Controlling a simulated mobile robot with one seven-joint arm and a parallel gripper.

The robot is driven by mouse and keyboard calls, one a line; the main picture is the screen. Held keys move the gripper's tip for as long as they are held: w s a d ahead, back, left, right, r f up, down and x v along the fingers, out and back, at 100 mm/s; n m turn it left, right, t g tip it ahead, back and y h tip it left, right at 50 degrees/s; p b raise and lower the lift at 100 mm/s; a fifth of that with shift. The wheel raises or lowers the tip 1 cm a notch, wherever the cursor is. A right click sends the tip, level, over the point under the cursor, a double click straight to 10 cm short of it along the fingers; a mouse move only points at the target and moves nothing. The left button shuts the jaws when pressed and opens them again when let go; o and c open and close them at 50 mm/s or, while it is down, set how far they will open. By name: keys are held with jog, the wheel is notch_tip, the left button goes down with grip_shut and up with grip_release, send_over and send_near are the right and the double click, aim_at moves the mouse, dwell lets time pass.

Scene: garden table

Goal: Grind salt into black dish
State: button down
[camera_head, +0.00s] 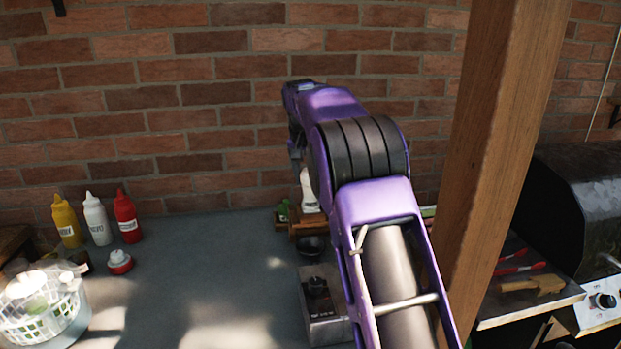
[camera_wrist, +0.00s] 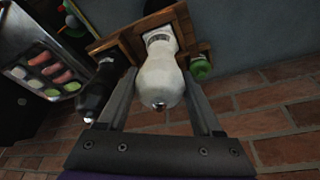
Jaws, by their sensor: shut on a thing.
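A white grinder (camera_wrist: 160,82) with a metal tip stands between the two fingers of my gripper (camera_wrist: 158,73) in the wrist view, and the gripper is shut on it. It also shows in the head view (camera_head: 309,192), partly hidden by my arm. Its lower end is at a wooden rack (camera_wrist: 133,45); I cannot tell whether it is lifted clear. A black grinder (camera_wrist: 99,92) is just left of the fingers. The black dish (camera_head: 311,246) sits on the grey table in front of the rack (camera_head: 304,231), left of my arm.
A green item (camera_wrist: 200,68) is right of the white grinder. Yellow (camera_head: 67,224), white (camera_head: 97,222) and red (camera_head: 127,220) bottles stand left. A wooden post (camera_head: 500,160) rises right. The table's middle is clear.

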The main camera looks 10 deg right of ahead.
jog(key=n+y, duration=0.1)
jog(key=n, duration=0.3)
jog(key=shift+d, duration=0.15)
jog(key=n+y, duration=0.1)
jog(key=n, duration=0.2)
jog(key=m+h, duration=0.1)
jog(key=m, duration=0.2)
jog(key=shift+a, duration=0.2)
jog(key=m+h, duration=0.1)
jog(key=m, duration=0.3)
jog(key=shift+d, duration=0.1)
